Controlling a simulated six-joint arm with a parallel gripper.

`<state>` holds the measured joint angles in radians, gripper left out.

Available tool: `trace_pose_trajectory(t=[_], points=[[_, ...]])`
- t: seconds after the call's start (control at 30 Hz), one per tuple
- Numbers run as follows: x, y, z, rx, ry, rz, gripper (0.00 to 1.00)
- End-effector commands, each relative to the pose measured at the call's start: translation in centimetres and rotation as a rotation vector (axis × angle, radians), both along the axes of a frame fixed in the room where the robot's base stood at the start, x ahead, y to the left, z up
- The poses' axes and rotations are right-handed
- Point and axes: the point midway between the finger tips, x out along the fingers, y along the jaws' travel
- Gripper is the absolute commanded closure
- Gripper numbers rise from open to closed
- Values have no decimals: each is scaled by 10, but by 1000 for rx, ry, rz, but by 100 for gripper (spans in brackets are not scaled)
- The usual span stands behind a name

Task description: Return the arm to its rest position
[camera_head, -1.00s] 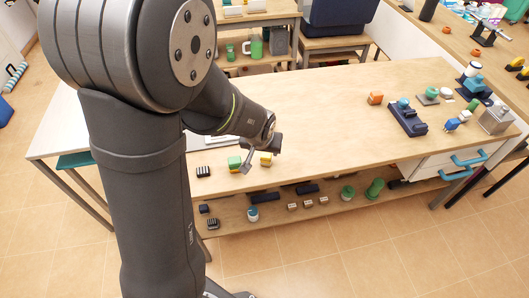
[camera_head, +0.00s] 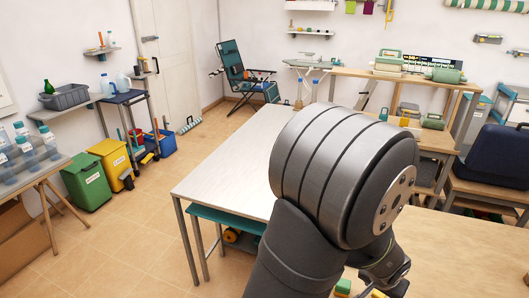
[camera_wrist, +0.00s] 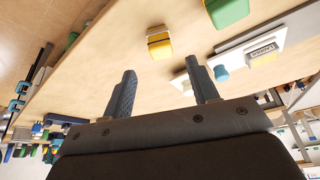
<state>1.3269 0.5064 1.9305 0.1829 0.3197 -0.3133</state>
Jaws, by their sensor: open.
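My gripper (camera_wrist: 160,90) is open and empty in the wrist view, its two dark fingers apart above the wooden bench top. A yellow block (camera_wrist: 159,44) lies on the bench just beyond the fingers, apart from them. A green block with a white part (camera_wrist: 227,10) is at the top of that view. In the head view my arm fills the lower middle and hides much of the bench (camera_head: 470,250). My fingertips do not show there. A green and yellow piece (camera_head: 343,287) peeks out at the bottom edge beside my arm.
A white table (camera_head: 235,165) stands left of my arm. Green (camera_head: 86,182) and yellow (camera_head: 111,163) bins stand on the floor at left. A dark blue case (camera_head: 492,158) sits at right. A white tray or board (camera_wrist: 275,40) with a blue-topped item lies right of the fingers. The tiled floor at left is open.

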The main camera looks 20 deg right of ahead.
Motion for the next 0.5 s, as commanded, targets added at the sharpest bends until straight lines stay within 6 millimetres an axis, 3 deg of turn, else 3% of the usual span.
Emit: trace_pose_trajectory(t=[0.5], points=[[11,-25,-66,1,1,0,46]])
